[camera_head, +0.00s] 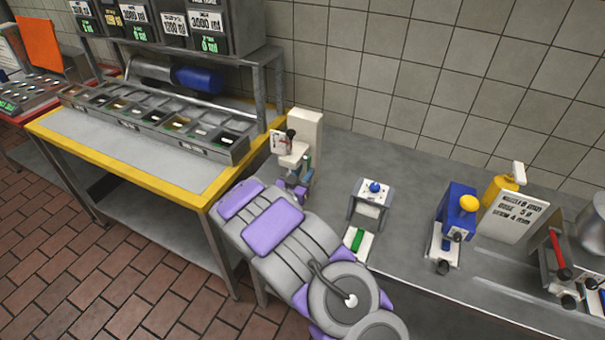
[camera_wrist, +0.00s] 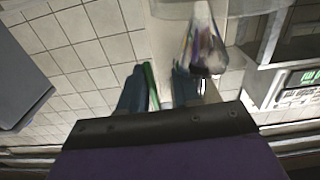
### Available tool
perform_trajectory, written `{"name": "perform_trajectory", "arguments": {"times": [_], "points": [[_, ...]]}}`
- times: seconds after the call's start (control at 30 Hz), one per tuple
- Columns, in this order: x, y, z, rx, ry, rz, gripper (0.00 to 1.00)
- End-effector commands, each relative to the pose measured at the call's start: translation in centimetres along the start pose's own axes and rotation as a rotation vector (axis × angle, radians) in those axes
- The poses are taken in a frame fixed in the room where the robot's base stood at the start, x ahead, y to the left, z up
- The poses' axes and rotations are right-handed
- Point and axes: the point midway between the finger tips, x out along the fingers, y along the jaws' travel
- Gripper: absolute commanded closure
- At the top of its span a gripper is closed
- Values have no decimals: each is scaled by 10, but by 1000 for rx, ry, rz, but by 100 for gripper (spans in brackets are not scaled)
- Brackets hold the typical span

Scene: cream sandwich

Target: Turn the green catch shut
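A white dispenser-like machine (camera_head: 305,135) stands on the counter beside the yellow-edged table. My gripper (camera_head: 296,188) is at its front, low down. In the wrist view my gripper's two dark teal fingers (camera_wrist: 159,90) stand apart. A narrow bright green strip (camera_wrist: 151,86), which looks like the green catch, shows between them, close to the left finger. I cannot tell whether they touch. The strip's lower end is hidden behind my gripper's edge. In the head view the catch cannot be told apart from the fingers and the small machine parts.
Right of my arm, a small stand with a blue knob (camera_head: 375,187) has a green bar (camera_head: 358,240) on a white plate before it. Further right are a blue device (camera_head: 457,212) and a white sign (camera_head: 513,215). A tray row (camera_head: 150,122) lies left. A tiled wall closes the back.

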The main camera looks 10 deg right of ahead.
Motion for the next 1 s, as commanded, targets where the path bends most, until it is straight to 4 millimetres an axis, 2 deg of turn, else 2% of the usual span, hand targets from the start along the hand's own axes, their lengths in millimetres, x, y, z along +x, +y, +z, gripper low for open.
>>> {"name": "perform_trajectory", "arguments": {"times": [0.03, 0.3, 1.0], "points": [[2, 2, -1, 2, -1, 0, 76], [6, 4, -1, 5, 0, 4, 100], [8, 4, -6, 12, 8, 2, 100]]}}
